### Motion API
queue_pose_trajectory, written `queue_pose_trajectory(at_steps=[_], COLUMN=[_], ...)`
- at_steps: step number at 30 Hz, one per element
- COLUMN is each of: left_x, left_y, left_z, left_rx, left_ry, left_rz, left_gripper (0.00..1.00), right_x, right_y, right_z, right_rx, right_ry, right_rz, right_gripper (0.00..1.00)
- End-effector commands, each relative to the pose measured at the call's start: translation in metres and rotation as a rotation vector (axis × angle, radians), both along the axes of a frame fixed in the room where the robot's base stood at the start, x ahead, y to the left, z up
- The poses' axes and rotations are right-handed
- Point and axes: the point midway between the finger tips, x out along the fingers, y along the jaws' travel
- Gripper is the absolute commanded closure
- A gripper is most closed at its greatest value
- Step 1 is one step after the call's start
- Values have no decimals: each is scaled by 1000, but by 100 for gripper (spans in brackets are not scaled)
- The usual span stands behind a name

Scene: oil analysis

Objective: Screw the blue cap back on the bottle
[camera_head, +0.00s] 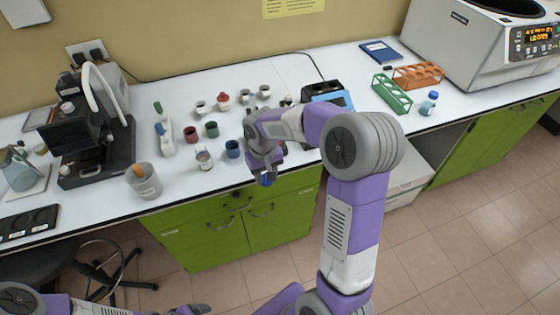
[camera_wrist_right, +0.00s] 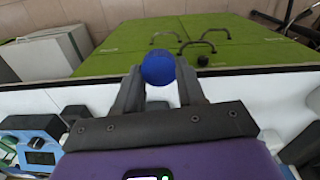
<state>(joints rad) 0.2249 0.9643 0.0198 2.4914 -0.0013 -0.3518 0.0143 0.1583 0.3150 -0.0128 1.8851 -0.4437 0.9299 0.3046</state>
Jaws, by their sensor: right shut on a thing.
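My right gripper (camera_head: 265,174) is shut on the blue cap (camera_head: 268,180), near the front edge of the bench. In the right wrist view the round blue cap (camera_wrist_right: 158,68) sits between the two fingertips. A small bottle with a white label (camera_head: 203,158) stands upright on the bench, left of the right gripper and apart from it. I cannot tell clearly whether its top is open. Another small bottle with a blue top (camera_head: 429,103) stands at the right, beside the racks. My left gripper (camera_head: 190,310) shows only partly at the bottom edge.
A beaker (camera_head: 143,181) and a microscope-like device (camera_head: 90,130) stand left. Green (camera_head: 391,93) and orange (camera_head: 418,75) racks and a centrifuge (camera_head: 485,40) are right.

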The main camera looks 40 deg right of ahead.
Motion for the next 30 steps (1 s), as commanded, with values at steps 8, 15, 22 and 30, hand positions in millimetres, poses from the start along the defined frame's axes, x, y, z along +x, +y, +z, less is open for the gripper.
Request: queue_pose_trajectory(at_steps=[8, 15, 22, 30], left_x=[1, 0, 0, 0], left_y=[0, 0, 0, 0], left_z=[0, 0, 0, 0], left_rx=[0, 0, 0, 0], left_ry=[-2, -1, -1, -1], left_rz=[1, 0, 0, 0], left_gripper=[19, 19, 21, 57], right_x=[-10, -21, -21, -21], right_y=[85, 116, 116, 115], right_z=[-57, -77, -77, -77], right_rx=[2, 9, 10, 10], right_ry=[2, -1, -2, -2], right_rz=[154, 210, 209, 207], right_gripper=[89, 89, 89, 89])
